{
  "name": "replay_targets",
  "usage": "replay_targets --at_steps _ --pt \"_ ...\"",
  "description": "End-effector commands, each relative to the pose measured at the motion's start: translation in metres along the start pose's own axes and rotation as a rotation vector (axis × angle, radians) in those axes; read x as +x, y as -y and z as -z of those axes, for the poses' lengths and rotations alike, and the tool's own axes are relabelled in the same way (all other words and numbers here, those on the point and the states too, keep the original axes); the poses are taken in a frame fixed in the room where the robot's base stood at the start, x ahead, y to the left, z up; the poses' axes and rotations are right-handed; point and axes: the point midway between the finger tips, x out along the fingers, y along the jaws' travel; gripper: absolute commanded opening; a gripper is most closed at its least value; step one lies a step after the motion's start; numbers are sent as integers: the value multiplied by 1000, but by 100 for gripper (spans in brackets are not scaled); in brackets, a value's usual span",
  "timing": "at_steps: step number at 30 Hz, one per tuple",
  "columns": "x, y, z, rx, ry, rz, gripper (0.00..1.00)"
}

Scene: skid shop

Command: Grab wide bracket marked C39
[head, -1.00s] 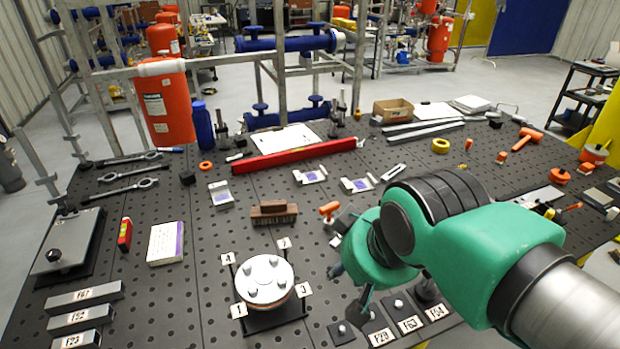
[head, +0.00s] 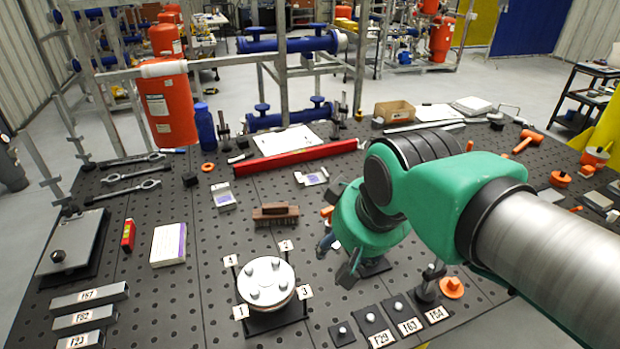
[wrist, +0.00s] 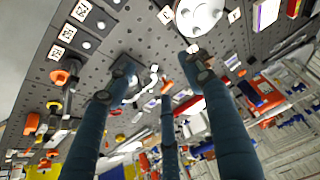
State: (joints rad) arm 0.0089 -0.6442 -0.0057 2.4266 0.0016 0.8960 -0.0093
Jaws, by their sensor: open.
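Small silver brackets with purple labels lie on the black perforated table; one bracket (head: 222,195) is left of centre and another bracket (head: 311,177) is right of it, near the red bar. Their marks are too small to read, so I cannot tell which is C39. My gripper (head: 338,262) is open above the table, right of the round flanged plate and nearer the camera than both brackets. In the wrist view its fingers (wrist: 160,80) are spread, with no held object visible. My arm hides the table area behind it in the head view.
The round flanged plate (head: 267,282) stands left of my gripper. Tagged knob blocks (head: 372,322) stand in front of it. A brown brush (head: 275,214) and long red bar (head: 295,157) lie behind. Tagged grey bars (head: 88,297) lie at left. Bare table shows around the left bracket.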

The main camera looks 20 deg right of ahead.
Motion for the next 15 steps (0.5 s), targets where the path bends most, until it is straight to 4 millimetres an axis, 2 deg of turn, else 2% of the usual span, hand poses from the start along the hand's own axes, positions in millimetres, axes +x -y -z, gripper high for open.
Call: replay_targets --at_steps 1,7,15 --pt "-4 -1 14 1 8 -1 52" --pt "-7 -5 67 1 32 -3 52" --pt "0 -12 137 2 63 -6 52"
